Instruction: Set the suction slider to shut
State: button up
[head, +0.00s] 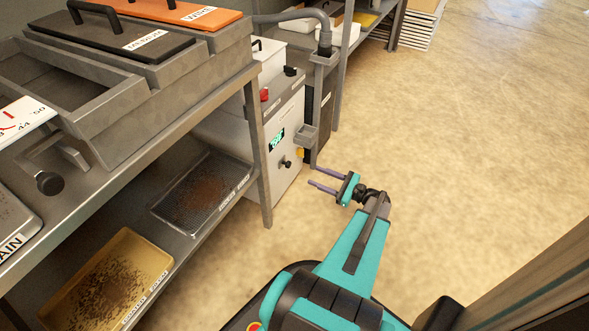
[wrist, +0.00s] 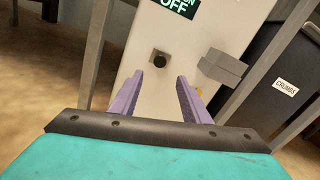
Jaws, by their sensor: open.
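My gripper (head: 314,177) is open and empty, its two purple fingers pointing at the front of a white machine (head: 292,119). In the wrist view my gripper (wrist: 160,82) has its fingers apart, with a black round knob (wrist: 159,60) seen just beyond and between their tips. The knob also shows in the head view (head: 287,163), low on the machine's front. A green display (head: 276,139) sits above it; in the wrist view the display (wrist: 174,6) reads OFF. A grey block (wrist: 222,68) sticks out at the right. I cannot tell which part is the suction slider.
A metal bench (head: 256,135) stands left of the machine, with a mesh tray (head: 243,166) and a yellow tray (head: 165,261) on its lower shelf. A dark bin marked CRUMBS (wrist: 262,75) stands right of the machine. The floor (head: 470,130) at right is open.

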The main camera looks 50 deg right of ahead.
aim_at(290, 166)
jog(key=b+x, duration=0.3)
jog(key=x, duration=0.7)
jog(key=shift+w, duration=0.4)
grip_shut()
